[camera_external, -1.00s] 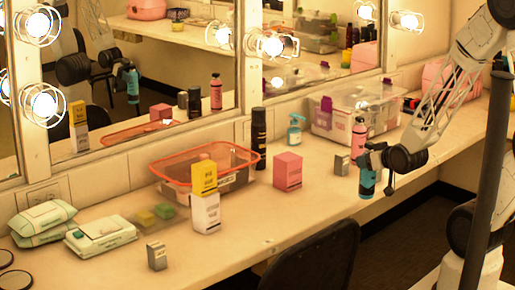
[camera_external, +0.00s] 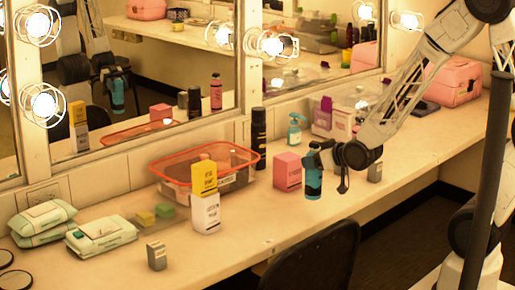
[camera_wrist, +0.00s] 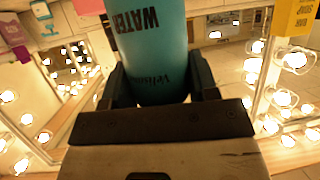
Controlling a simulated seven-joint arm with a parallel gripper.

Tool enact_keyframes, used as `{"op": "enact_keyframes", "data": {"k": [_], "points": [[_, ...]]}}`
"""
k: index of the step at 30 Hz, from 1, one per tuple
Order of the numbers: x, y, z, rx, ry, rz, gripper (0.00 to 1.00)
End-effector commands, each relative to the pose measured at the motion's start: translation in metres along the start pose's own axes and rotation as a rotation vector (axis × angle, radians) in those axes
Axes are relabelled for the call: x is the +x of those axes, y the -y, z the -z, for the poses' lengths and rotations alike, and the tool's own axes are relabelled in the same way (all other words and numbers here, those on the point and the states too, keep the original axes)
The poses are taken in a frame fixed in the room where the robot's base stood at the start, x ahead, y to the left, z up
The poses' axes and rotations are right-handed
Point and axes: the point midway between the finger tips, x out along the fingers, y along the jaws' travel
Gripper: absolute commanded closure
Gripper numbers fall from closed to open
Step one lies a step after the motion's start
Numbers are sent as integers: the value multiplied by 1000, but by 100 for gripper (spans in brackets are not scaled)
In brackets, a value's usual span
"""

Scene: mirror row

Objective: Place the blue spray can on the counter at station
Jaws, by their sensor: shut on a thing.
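The blue spray can (camera_external: 314,183) is upright in my gripper (camera_external: 318,158), in front of the pink box on the counter (camera_external: 262,222). I cannot tell whether its base touches the counter. In the wrist view the teal can (camera_wrist: 148,50) with dark lettering stands between the two fingers of my gripper (camera_wrist: 160,85), which are shut on it. The can's top is hidden by the gripper in the external view.
A pink box (camera_external: 288,170) is just left of the can. A yellow-and-white box stack (camera_external: 205,205), an orange-rimmed bin (camera_external: 165,182), a tall black can (camera_external: 259,140) and a small grey box (camera_external: 157,256) stand around. The front counter strip between is clear. A dark chair (camera_external: 318,258) is in front.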

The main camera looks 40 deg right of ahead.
Motion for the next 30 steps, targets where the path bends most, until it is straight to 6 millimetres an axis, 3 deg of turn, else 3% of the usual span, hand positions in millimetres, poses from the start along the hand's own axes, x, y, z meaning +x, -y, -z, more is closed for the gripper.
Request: {"op": "enact_keyframes", "data": {"k": [15, 30], "points": [[48, 108, 24, -68, -1, 167, 92], [75, 227, 35, -133, 1, 324, 92]]}}
